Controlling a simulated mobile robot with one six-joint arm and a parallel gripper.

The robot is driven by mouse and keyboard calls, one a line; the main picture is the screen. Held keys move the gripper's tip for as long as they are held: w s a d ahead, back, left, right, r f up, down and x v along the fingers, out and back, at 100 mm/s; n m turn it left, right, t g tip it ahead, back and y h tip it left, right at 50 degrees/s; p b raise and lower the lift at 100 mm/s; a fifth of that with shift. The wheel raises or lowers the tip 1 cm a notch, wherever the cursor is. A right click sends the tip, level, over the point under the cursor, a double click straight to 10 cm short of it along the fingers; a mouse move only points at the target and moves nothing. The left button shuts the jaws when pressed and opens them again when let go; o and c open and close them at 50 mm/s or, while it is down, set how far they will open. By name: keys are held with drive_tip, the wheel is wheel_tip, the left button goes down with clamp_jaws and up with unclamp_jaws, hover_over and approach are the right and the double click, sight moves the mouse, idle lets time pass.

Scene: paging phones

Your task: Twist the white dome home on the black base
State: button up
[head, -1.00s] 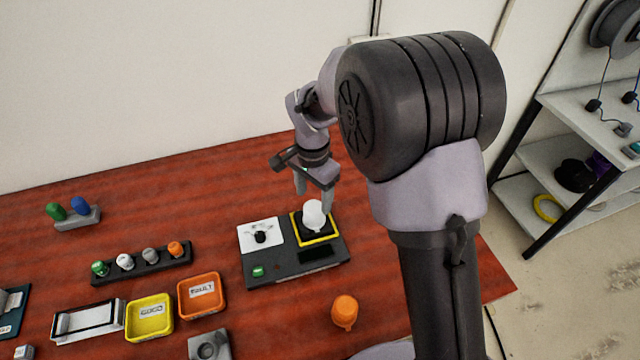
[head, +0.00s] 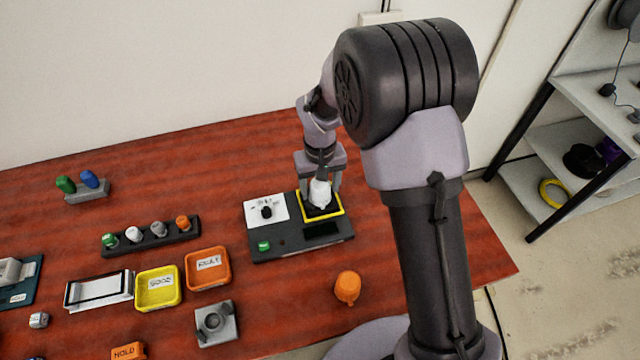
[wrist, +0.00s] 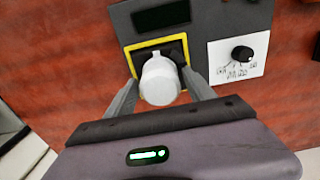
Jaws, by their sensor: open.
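The white dome (head: 319,191) stands on the black base (head: 312,211) inside the yellow square frame of the dark test unit. My gripper (head: 321,186) is over the dome, pointing down. In the wrist view my gripper (wrist: 163,82) is open, with one finger on each side of the dome. I cannot tell whether either finger touches it. The seam between dome and base is hidden.
The dark unit (head: 285,243) carries a white dial panel (head: 255,206) and a dark display (head: 322,230). An orange dome (head: 347,287) stands in front. Orange (head: 190,284) and yellow (head: 139,301) trays and a rack of small domes (head: 125,248) lie to the left.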

drive_tip(key=c, duration=1)
drive_tip(key=shift+m+b, duration=0.5)
drive_tip(key=shift+m, duration=0.7)
drive_tip(key=shift+f+m+b, duration=0.1)
drive_tip(key=shift+m+b, duration=0.35)
drive_tip(key=shift+m, duration=0.75)
drive_tip(key=shift+m+b, duration=0.55)
drive_tip(key=shift+m, duration=0.65)
